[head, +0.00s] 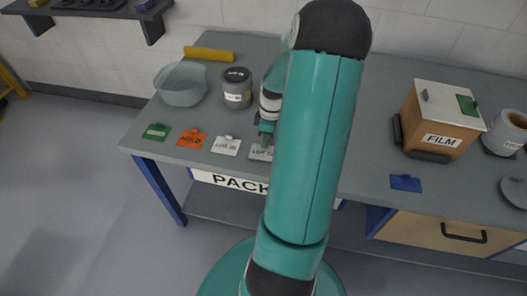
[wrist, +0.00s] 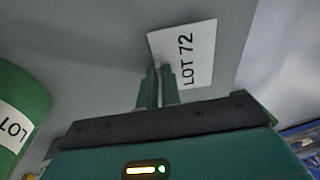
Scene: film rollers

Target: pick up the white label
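The white label reading LOT 72 (wrist: 190,55) fills the upper middle of the wrist view. In the head view this label (head: 260,153) is at the front of the bench, partly covered by my arm. A second white label (head: 226,145) lies just left of it. My gripper (head: 266,135) is low over the LOT 72 label. In the wrist view my gripper's two green fingers (wrist: 158,72) are close together at the label's near left edge, with a narrow gap between them. I cannot tell whether they pinch the label.
An orange HOLD label (head: 191,139) and a green label (head: 156,132) lie further left; a blue one (head: 405,183) lies right. A lidded jar (head: 237,88) and a grey bowl (head: 181,84) stand behind. A FILM box (head: 440,119) stands right. A green cylinder (wrist: 22,105) is left in the wrist view.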

